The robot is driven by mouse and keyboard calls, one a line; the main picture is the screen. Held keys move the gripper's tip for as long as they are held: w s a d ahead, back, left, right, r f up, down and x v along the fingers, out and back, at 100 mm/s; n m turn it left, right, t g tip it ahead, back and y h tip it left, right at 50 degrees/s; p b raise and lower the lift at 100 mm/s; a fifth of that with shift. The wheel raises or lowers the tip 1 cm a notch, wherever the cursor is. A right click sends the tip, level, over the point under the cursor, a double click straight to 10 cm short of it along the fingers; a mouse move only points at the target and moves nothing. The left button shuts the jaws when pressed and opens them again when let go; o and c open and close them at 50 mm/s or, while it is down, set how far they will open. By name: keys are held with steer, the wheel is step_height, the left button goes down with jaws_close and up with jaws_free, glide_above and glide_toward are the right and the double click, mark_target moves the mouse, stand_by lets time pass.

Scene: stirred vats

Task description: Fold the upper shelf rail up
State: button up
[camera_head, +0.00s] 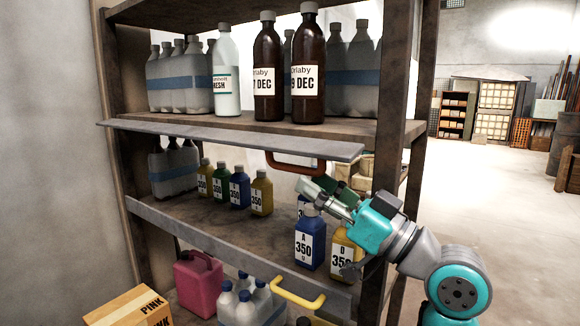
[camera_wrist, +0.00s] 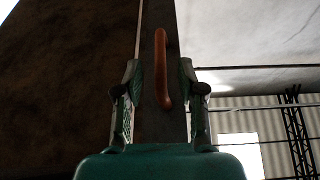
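The upper shelf rail (camera_head: 230,138) is a long grey plate. It sticks out from the front edge of the upper shelf, looking nearly level rather than upright. Its red-brown handle (camera_head: 297,168) hangs at the rail's right part. My gripper (camera_head: 318,194) is just below and right of the handle, in front of the middle shelf's goods. In the wrist view, the handle (camera_wrist: 161,68) shows between the two spread fingers of my gripper (camera_wrist: 160,80), with space on both sides. The fingers are open and do not visibly touch the handle.
Brown bottles (camera_head: 267,70) and a white bottle (camera_head: 226,75) stand on the upper shelf. Blue (camera_head: 310,240) and yellow bottles stand close under my gripper. The lower rail (camera_head: 220,235) has a yellow handle (camera_head: 298,293). The right shelf post (camera_head: 405,130) is near my arm.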

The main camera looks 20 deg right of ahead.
mark_target(290, 167)
steer(key=shift+x, duration=3.05)
jaws_close()
